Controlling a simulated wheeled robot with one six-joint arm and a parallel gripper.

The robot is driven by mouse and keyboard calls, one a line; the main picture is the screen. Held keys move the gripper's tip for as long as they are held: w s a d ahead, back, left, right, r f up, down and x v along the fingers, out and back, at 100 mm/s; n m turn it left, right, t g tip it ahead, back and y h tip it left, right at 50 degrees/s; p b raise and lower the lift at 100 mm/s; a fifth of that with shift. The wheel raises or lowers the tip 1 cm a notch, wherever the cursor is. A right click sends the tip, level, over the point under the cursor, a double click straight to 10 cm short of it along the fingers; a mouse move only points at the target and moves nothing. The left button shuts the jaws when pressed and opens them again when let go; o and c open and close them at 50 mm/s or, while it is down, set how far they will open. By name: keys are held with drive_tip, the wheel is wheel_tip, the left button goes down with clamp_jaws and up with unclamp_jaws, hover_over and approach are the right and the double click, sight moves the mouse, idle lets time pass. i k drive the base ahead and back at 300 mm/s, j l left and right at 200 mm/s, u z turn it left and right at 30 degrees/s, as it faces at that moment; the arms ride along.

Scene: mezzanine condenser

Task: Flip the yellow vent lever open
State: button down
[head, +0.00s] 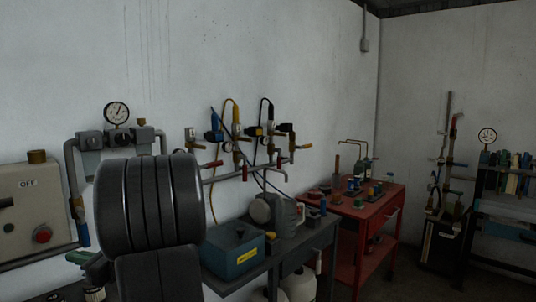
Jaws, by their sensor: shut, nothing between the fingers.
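Pipework with several valves and small coloured handles (240,148) is on the wall left of the room's corner. A small yellow part (254,131) shows among the valves, near blue and black parts. It is too small to tell whether it is the yellow vent lever or how it is set. My arm fills the left foreground and hides part of the wall and bench behind it. My gripper is not in view.
A grey bench (315,235) below the pipework carries a blue box (232,254). A red cart (375,222) with small items stands at its right. A grey panel (30,215) with a red button is at far left. Floor shows between the cart and the right-hand equipment.

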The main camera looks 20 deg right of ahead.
sight(308, 145)
drive_tip(key=i+l+z, duration=0.1)
drive_tip(key=z, duration=0.4)
drive_tip(key=i+l+z, duration=0.25)
drive_tip(key=i, duration=0.2)
drive_tip(key=i+l+z, duration=0.2)
drive_tip(key=i, duration=0.25)
drive_tip(key=i+l+z, duration=0.25)
drive_tip(key=i, duration=0.2)
drive_tip(key=i+l, duration=0.15)
drive_tip(key=i, duration=0.65)
drive_tip(key=i+l, duration=0.1)
drive_tip(key=i, duration=0.7)
